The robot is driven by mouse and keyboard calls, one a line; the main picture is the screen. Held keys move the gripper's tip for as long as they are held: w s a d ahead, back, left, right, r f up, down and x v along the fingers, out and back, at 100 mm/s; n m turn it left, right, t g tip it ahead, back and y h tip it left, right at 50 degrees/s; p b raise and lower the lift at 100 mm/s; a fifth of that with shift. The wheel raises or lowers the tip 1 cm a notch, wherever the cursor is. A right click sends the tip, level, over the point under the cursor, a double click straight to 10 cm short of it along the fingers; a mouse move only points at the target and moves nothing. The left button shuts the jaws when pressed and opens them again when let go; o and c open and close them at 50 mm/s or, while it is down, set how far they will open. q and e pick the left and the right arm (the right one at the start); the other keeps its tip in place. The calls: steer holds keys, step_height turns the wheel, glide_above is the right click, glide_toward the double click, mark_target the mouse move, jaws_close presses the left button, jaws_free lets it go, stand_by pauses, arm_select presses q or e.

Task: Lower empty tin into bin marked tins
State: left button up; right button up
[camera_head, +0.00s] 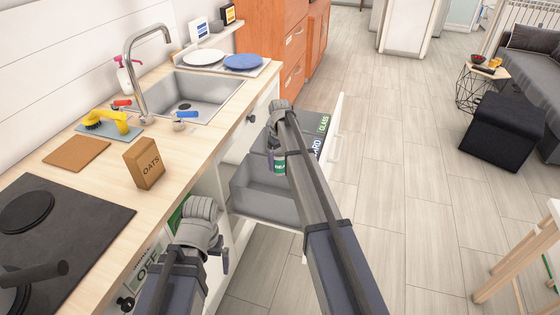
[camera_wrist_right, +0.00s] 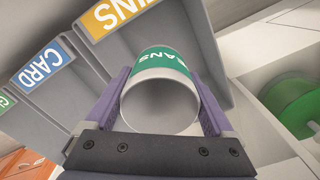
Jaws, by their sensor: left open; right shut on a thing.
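The empty tin, with a green label reading BEANS, is held upright-looking by my right gripper (camera_wrist_right: 163,105); the tin (camera_wrist_right: 165,75) also shows in the head view (camera_head: 279,164). The purple fingers press on both sides of it. The tin is over the grey bin marked TINS, whose yellow label (camera_wrist_right: 113,14) shows in the wrist view; the bin (camera_head: 252,193) is in the pulled-out drawer. How far the tin is below the bin's rim I cannot tell. My left gripper (camera_head: 222,262) is open and empty by the counter front.
The CARD bin (camera_wrist_right: 45,68) and GLASS bin (camera_head: 323,123) stand beside the TINS bin. The open drawer front (camera_head: 336,128) borders the floor.

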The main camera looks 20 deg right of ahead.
step_height(320, 180, down, 20)
steer(key=b, duration=1.9)
steer(key=shift+r, duration=0.2)
steer(key=o, duration=1.1)
steer(key=shift+r, duration=0.15)
step_height(320, 180, up, 8)
steer(key=p, duration=0.8)
